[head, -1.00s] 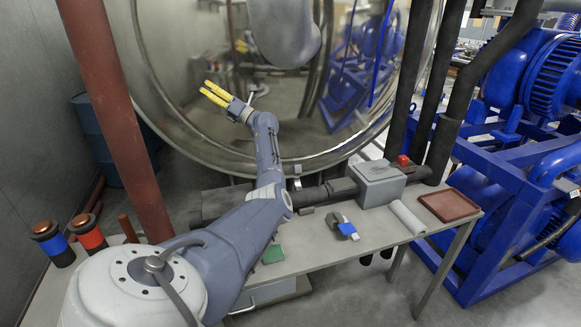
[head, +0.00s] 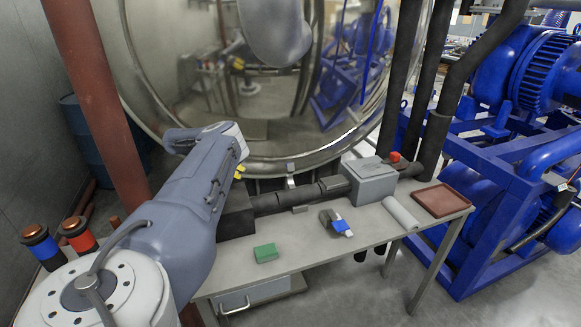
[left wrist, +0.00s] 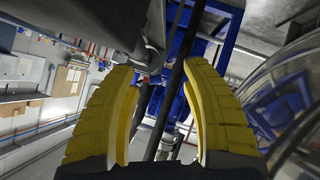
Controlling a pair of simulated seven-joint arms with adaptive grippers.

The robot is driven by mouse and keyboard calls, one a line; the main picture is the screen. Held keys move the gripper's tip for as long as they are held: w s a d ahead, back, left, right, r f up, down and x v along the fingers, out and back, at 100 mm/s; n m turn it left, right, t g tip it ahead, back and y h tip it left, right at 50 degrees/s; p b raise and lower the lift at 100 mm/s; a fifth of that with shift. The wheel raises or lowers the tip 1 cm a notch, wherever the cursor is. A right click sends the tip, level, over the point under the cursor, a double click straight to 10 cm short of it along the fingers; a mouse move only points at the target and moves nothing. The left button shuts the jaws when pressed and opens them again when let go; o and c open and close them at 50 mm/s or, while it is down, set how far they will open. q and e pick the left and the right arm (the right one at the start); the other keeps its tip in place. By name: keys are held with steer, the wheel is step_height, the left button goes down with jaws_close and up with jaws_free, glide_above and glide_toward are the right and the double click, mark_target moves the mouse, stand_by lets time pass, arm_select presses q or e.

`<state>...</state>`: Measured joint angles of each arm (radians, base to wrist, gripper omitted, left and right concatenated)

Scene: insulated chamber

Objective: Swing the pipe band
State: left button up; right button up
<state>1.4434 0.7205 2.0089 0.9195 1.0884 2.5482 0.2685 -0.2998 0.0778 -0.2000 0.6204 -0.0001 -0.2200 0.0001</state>
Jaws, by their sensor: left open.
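A dark insulated pipe (head: 265,204) runs low behind the bench in the head view, with a grey band-like section (head: 331,184) towards its right end. I cannot tell for sure that this is the pipe band. My left gripper (head: 240,171) is mostly hidden behind my own forearm; only bits of its yellow fingers show, left of that section. In the left wrist view my left gripper (left wrist: 165,80) has its two yellow fingers apart with nothing held between them. A dark bar (left wrist: 175,85) shows beyond the gap. My right gripper is not in view.
The bench (head: 290,253) carries a green block (head: 266,253), a blue and dark clamp-like piece (head: 338,224), a grey box (head: 372,181), a light roll (head: 401,214) and a red-brown tray (head: 440,200). A large round metal door (head: 200,60) stands behind. A red-brown post (head: 100,95) stands left.

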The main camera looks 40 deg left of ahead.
mark_target(288, 165)
arm_select(q)
steer(key=shift+w+d+f+n+t+h, duration=0.15)
steer(key=shift+w+d+t, duration=0.35)
steer(key=shift+w+d, duration=1.7)
steer(key=shift+w+d+f+n+t+h, duration=0.1)
steer(key=shift+w+d+t, duration=0.75)
steer(key=shift+w, duration=2.3)
steer(key=shift+w+d+f+n+t+h, duration=0.1)
steer(key=shift+w+d+n+t+h, duration=0.05)
steer(key=shift+w+d, duration=2.25)
steer(key=shift+w+a, duration=0.3)
steer(key=shift+a, duration=0.05)
steer(key=shift+r, duration=0.1)
jaws_close()
